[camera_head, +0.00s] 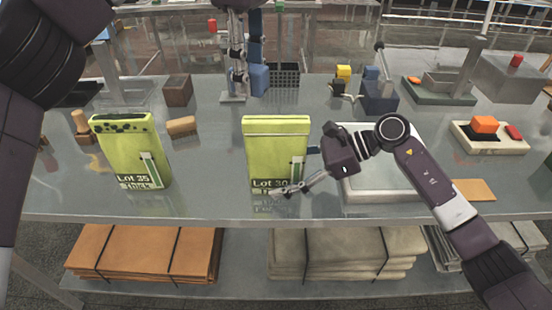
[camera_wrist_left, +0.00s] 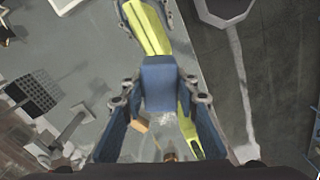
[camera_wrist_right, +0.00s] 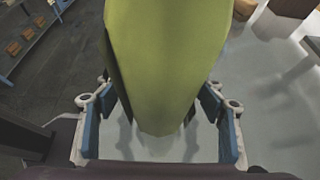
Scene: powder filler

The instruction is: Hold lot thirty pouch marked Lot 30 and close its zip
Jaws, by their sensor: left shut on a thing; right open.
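The pale green Lot 30 pouch (camera_head: 274,150) stands upright at the front middle of the table. A seam line runs below its top edge; I cannot tell whether the zip is open or closed. My right gripper (camera_head: 302,172) is open around its lower right side, one finger in front; the pouch fills the gap in the right wrist view (camera_wrist_right: 160,75). My left gripper (camera_head: 247,74) is above and behind the pouch, shut on a blue block (camera_wrist_left: 158,85). The block also shows in the head view (camera_head: 259,79).
A similar Lot 35 pouch (camera_head: 130,152) stands to the left, with dark spots along its top. A black rack (camera_head: 285,74) is behind, and a pale tray (camera_head: 385,178) lies right of Lot 30.

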